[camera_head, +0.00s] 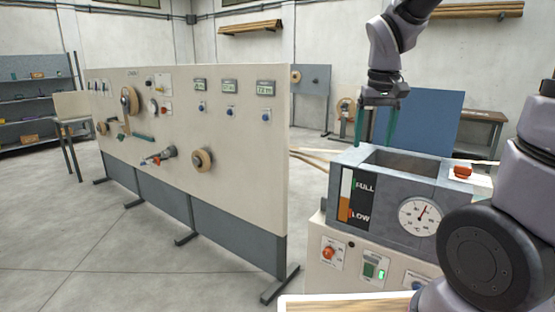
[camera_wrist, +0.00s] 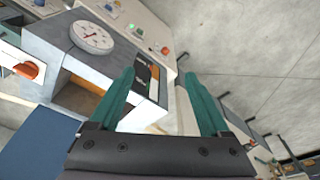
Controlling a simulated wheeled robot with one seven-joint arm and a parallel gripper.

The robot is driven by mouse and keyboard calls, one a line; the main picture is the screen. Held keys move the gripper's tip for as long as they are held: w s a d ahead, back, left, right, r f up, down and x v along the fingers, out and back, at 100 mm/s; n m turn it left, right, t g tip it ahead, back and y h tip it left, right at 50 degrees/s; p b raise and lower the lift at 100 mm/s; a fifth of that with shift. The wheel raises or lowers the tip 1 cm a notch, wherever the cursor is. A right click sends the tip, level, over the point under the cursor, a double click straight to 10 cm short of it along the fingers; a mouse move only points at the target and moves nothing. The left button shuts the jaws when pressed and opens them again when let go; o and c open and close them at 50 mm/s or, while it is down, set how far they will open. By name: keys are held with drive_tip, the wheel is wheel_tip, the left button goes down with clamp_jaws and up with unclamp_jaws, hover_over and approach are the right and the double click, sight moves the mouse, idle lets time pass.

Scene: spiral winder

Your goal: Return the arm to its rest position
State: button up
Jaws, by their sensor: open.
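My gripper (camera_head: 377,128) hangs from my arm at the upper right of the head view, with green fingers pointing down. It is above and behind the open grey tank (camera_head: 390,205) of the machine. In the wrist view my gripper (camera_wrist: 165,95) shows two green fingers spread apart with nothing between them. The tank (camera_wrist: 85,60) with its round dial (camera_wrist: 92,37) lies beyond the fingers, upper left. I cannot tell whether the fingers clear the tank's rim.
A large beige panel (camera_head: 235,150) with spools and displays stands on feet to the left. The machine's control front (camera_head: 355,265) carries an orange knob and a green-lit switch. A blue board (camera_head: 430,120) and a table (camera_head: 480,130) stand behind.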

drive_tip(key=s+d+r+m+t+y, duration=0.1)
drive_tip(key=s+r+m+t, duration=0.3)
drive_tip(key=s+r, duration=0.5)
drive_tip(key=shift+s+d+r+t+y, duration=0.3)
drive_tip(key=shift+s+t+y, duration=0.3)
drive_tip(key=shift+s, duration=0.25)
drive_tip(key=shift+d, duration=0.1)
idle(0.4)
